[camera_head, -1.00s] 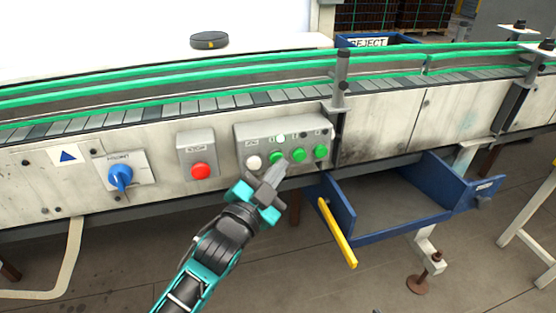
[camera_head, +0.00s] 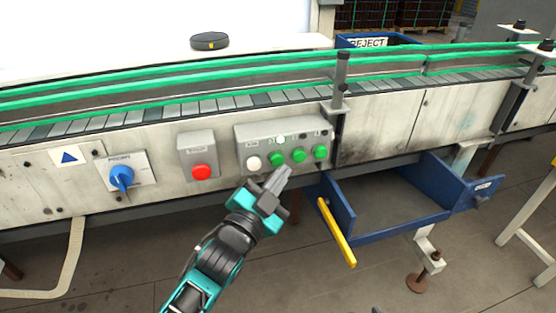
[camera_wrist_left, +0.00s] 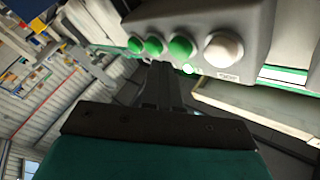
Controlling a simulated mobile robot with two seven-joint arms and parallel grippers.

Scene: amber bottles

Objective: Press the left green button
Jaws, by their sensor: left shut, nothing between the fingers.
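The left green button (camera_head: 277,160) is the leftmost of three green buttons on a grey control box (camera_head: 242,137), just right of a white button (camera_head: 253,163). My left gripper (camera_head: 284,172) is shut and empty, with its fingertips just below and right of the left green button. They appear apart from it. In the left wrist view the image is turned over: the left green button (camera_wrist_left: 182,47) sits beside the white button (camera_wrist_left: 222,50), and the gripper's fingertips (camera_wrist_left: 160,68) show below the green buttons. My right gripper is not in view.
A red button (camera_head: 201,172) and a blue rotary switch (camera_head: 122,177) are left of the control box. The conveyor (camera_head: 210,105) runs above.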

